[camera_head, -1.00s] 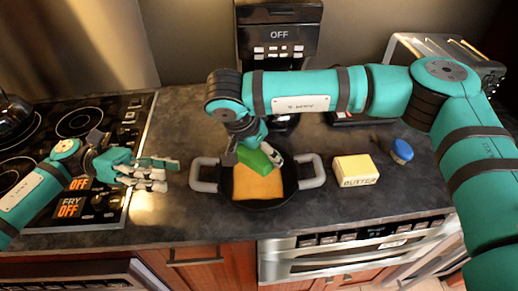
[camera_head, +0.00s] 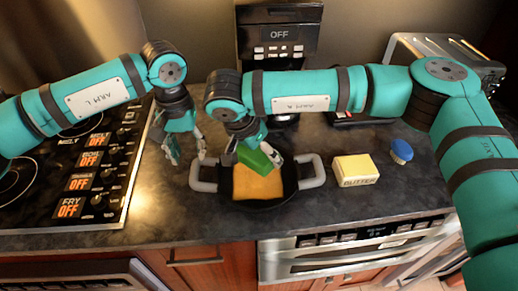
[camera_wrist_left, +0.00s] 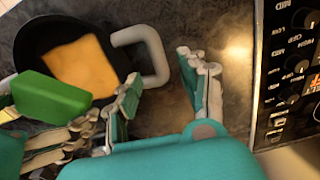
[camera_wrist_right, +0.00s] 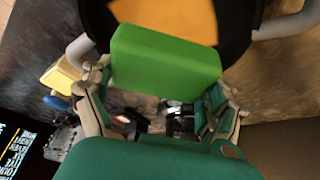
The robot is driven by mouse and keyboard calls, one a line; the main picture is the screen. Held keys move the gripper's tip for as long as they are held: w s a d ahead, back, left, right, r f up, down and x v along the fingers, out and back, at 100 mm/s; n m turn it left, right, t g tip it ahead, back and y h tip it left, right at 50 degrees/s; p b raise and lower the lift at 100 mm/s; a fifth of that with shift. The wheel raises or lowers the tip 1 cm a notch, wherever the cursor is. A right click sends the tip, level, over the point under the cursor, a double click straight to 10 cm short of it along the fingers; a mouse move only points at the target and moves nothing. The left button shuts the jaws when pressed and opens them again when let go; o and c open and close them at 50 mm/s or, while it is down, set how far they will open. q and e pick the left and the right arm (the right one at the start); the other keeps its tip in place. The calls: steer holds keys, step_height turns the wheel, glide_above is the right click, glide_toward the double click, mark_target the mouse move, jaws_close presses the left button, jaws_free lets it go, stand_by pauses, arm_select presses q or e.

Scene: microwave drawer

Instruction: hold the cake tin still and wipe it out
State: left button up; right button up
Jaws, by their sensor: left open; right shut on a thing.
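The cake tin (camera_head: 225,192) is a round black pan with a grey handle on each side, on the dark counter. A flat orange-yellow piece (camera_head: 258,184) lies inside it. My right gripper (camera_head: 255,160) is shut on a green block, likely a sponge (camera_head: 257,157), held over the back part of the tin. The block fills the jaws in the right wrist view (camera_wrist_right: 165,60). My left gripper (camera_head: 188,153) is open, fingers down, just behind and left of the tin's left handle (camera_head: 202,178). In the left wrist view, that handle (camera_wrist_left: 155,55) shows ahead of the parted fingers, apparently apart from them.
A yellow butter block (camera_head: 356,171) and a blue-topped brush or scrubber (camera_head: 401,151) sit right of the tin. A coffee machine (camera_head: 278,40) stands behind. A stove with knobs (camera_head: 85,185) is at the left. Counter between stove and tin is clear.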

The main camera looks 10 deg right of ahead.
mark_target(193, 170)
arm_select(q)
step_height(193, 170, down, 7)
steer(key=shift+f, duration=0.2)
stand_by(0.3)
jaws_close()
stand_by(0.5)
steer(key=shift+o, duration=0.5)
jaws_free()
